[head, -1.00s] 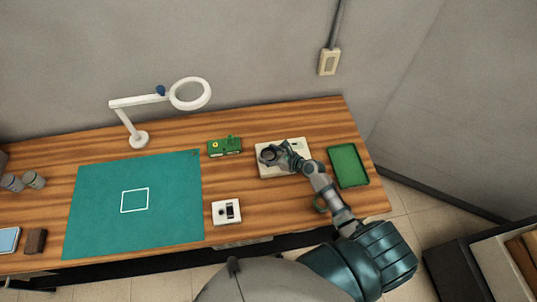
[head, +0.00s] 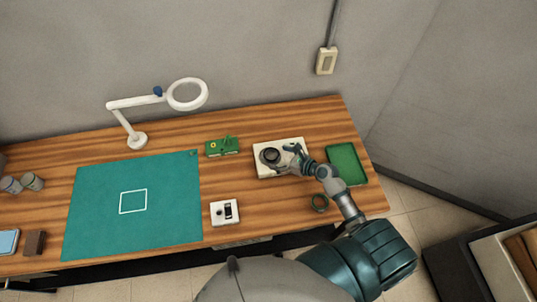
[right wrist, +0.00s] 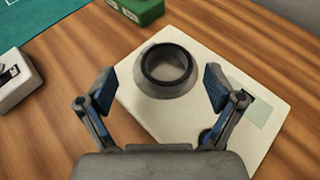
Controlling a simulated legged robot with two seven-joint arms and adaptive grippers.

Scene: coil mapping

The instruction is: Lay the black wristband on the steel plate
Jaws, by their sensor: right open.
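A black ring, which looks like the wristband (head: 270,156), sits on a round grey base, seemingly the steel plate, on top of a pale flat device (head: 263,171). In the right wrist view the black ring (right wrist: 168,66) lies flat, with grey showing inside it, above the flared grey plate (right wrist: 166,92). My right gripper (head: 290,152) is just right of it in the head view. In the right wrist view my right gripper (right wrist: 158,90) is open, its fingers apart on either side of the ring and not touching it. My left gripper is not in view.
A white switch box (head: 224,213) is beside the teal mat (head: 170,225). A ring lamp (head: 187,94) stands behind.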

